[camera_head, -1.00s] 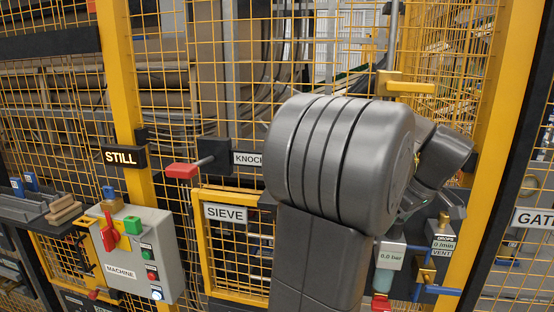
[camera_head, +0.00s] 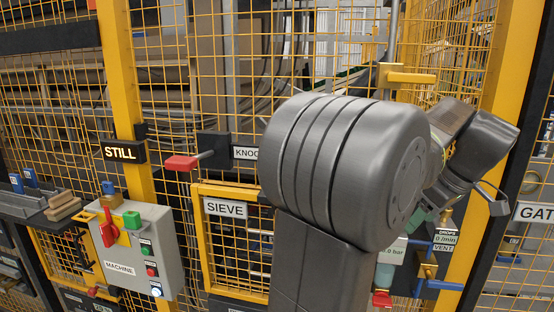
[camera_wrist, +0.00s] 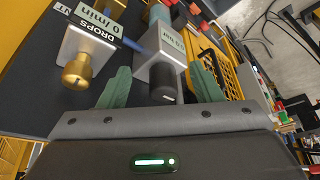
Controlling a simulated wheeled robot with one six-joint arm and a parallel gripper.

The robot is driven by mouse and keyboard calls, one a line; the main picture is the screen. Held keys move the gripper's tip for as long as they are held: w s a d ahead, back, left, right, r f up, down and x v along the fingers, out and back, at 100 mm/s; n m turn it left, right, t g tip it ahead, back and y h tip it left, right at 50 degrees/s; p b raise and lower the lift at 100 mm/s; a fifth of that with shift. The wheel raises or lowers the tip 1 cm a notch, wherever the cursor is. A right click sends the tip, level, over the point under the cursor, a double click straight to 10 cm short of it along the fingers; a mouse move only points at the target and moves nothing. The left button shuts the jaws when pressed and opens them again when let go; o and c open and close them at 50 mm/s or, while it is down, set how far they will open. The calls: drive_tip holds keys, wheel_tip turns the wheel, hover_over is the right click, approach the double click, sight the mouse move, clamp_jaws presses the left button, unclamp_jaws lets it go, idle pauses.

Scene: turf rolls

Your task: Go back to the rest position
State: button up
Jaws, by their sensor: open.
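My gripper (camera_wrist: 160,72) is open in the wrist view, with a green finger on each side and nothing held. Between and beyond the fingers is a grey box with a black knob (camera_wrist: 165,82) and an upside-down bar label; the fingers look apart from it. In the camera_head view my large grey arm covers the middle, and my wrist is at the right in front of the yellow post. The fingers are mostly hidden there behind my arm.
Near my wrist are the drops display (camera_head: 446,238), a brass valve (camera_head: 428,271) and a yellow handle (camera_head: 410,77). Left are the machine box (camera_head: 140,250), a red-handled lever (camera_head: 182,162), the STILL sign (camera_head: 124,152) and the SIEVE door (camera_head: 225,209). Yellow mesh fencing stands close behind.

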drive_tip(key=s+d+b, duration=0.1)
drive_tip(key=s+d, duration=0.3)
drive_tip(key=s, duration=0.2)
drive_tip(key=w+a+p, duration=0.1)
drive_tip(key=w+a, duration=0.1)
drive_tip(key=w, duration=0.1)
drive_tip(key=w+a+p, duration=0.1)
drive_tip(key=w+a, duration=0.1)
drive_tip(key=w, duration=0.2)
drive_tip(key=w+a, duration=0.3)
drive_tip(key=shift+w+p, duration=0.15)
drive_tip(key=shift+p, duration=0.25)
drive_tip(key=x, duration=0.3)
drive_tip(key=shift+w+f, duration=0.1)
drive_tip(key=shift+d+m, duration=0.1)
drive_tip(key=shift+m, duration=0.3)
drive_tip(key=shift+m+t+h, duration=0.3)
drive_tip(key=shift+m+h, duration=0.1)
drive_tip(key=shift+m, duration=0.4)
drive_tip(key=m+h+b, duration=0.1)
drive_tip(key=m, duration=0.2)
drive_tip(key=m+h+b, duration=0.2)
drive_tip(key=m, duration=0.3)
drive_tip(key=shift+m, duration=0.3)
drive_tip(key=v, duration=0.7)
